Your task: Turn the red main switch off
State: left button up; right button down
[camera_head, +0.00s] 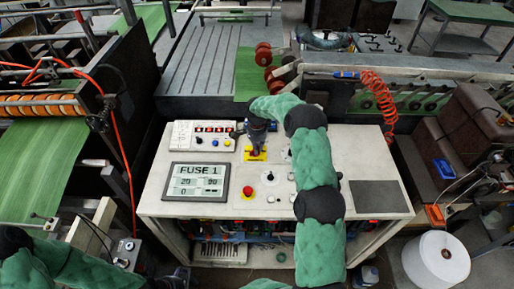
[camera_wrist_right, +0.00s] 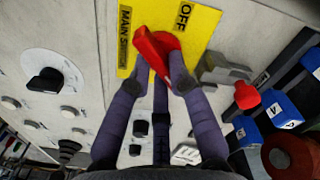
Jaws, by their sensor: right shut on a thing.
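The red main switch (camera_wrist_right: 152,50) is a red handle on a yellow plate (camera_wrist_right: 200,25) marked MAIN SWITCH and OFF in the right wrist view. The handle lies at a slant across the plate, its upper end between the two labels. My right gripper (camera_wrist_right: 160,78) is shut on it, with one dark finger on each side. In the head view the right gripper (camera_head: 258,146) reaches down over the yellow plate (camera_head: 254,156) and hides most of the switch. My left gripper (camera_head: 180,278) shows only partly at the bottom edge, and its jaws cannot be made out.
Blue and red buttons (camera_wrist_right: 247,97) sit close to the right gripper. A coiled red hose (camera_head: 378,97) hangs at the back right.

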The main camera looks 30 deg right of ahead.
jog(key=n+b, duration=0.1)
jog(key=n, duration=0.2)
jog(key=shift+w+b, duration=0.15)
jog(key=shift+b, duration=0.15)
jog(key=n+b, duration=0.1)
jog(key=n, duration=0.3)
jog(key=shift+w+n, duration=0.1)
jog(key=shift+n, duration=0.2)
jog(key=n+b, duration=0.1)
jog(key=n, duration=0.4)
jog(key=shift+w, duration=0.15)
jog(key=n, duration=0.5)
jog(key=shift+w+a, duration=0.1)
jog(key=shift+a, duration=0.05)
jog(key=c, duration=1.1)
grip_release()
jog(key=shift+c, duration=0.2)
